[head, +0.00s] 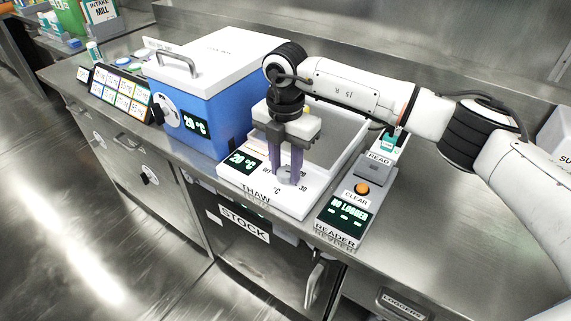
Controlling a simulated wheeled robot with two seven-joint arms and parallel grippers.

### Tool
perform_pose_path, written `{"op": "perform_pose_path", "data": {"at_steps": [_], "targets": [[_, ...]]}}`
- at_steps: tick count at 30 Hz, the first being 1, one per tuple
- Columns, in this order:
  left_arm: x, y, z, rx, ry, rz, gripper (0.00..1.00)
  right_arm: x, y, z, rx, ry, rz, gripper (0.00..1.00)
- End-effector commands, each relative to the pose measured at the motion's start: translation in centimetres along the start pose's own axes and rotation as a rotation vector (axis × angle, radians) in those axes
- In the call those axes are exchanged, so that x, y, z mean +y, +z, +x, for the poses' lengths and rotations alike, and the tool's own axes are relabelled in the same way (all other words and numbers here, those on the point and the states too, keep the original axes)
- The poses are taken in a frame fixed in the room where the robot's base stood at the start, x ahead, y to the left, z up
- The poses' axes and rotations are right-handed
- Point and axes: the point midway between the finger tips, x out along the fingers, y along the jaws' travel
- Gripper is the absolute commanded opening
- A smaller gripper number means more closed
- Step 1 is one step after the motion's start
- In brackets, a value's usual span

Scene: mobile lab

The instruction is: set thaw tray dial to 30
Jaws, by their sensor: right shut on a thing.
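The white thaw tray (235,189) sits on the steel bench, with a "THAW" label on its front and a small display (243,161) reading 20 °C. Its dial (287,178) is on the front right of the panel, mostly hidden by my right gripper's fingers. The marks "OFF", "20" and "30" show around it. My right gripper (288,168) points down from above and is shut on the dial. The dial's pointer cannot be made out. My left gripper is not in view.
A reader (341,209) with an orange button stands close on the right. Label cards (118,92) stand at the left. Bare bench lies right of the reader.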

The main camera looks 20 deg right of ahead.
Motion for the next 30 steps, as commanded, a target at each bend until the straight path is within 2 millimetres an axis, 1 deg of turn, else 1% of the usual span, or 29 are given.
{"op": "perform_pose_path", "data": {"at_steps": [6,12,29,30], "targets": [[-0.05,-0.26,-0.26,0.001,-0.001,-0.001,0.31,0.02,0.07,-0.16,-0.002,0.001,0.127,0.08],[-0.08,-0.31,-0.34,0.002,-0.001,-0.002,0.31,0.02,0.08,-0.13,-0.002,0.001,0.193,0.08],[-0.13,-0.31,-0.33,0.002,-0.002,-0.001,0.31,0.03,0.09,-0.1,-0.002,0.002,0.222,0.08],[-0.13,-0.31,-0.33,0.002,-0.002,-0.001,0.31,0.03,0.09,-0.1,-0.002,0.002,0.222,0.36]]}}
